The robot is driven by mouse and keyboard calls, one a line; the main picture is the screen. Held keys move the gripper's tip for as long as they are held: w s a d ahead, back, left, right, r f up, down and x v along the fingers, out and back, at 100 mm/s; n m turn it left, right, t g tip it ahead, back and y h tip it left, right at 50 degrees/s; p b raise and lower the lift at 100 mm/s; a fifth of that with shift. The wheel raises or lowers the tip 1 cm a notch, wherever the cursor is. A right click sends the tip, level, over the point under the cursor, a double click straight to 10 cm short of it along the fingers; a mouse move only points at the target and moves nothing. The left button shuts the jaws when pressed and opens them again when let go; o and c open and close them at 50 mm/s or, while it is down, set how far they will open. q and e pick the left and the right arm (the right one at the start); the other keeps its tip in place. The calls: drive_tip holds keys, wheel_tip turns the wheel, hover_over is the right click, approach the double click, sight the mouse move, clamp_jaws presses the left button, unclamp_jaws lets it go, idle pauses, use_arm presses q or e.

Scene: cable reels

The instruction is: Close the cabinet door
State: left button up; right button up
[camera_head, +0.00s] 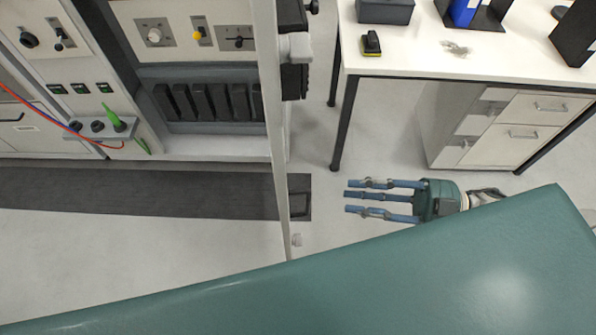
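The cabinet (190,60) stands at the left, with switches, knobs and a row of dark modules on its front. Its light-coloured door (271,90) stands open and shows nearly edge-on, as a narrow upright strip running down from the top edge. A dark rectangular fitting (299,196) shows at the door's right side; I cannot tell whether it is a handle. My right gripper (350,196) is to the right of the door, its three blue fingers straight, spread and pointing left. It is empty and apart from the door. My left gripper is not in view.
A white-topped desk (470,55) with drawers (505,125) stands at the upper right, its black leg near the gripper. A dark floor strip (130,193) runs before the cabinet. Red and blue cables (65,128) hang at the far left. Grey floor lies between door and desk.

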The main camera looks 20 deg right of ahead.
sight(309, 194)
drive_tip(key=shift+g, duration=0.4)
drive_tip(key=p+x, duration=0.2)
drive_tip(key=x, duration=0.8)
drive_tip(key=shift+a+r, duration=0.1)
drive_tip(key=shift+a, duration=0.05)
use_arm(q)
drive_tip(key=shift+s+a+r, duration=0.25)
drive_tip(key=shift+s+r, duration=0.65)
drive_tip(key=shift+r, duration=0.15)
use_arm(e)
drive_tip(key=shift+s, duration=0.1)
clamp_jaws()
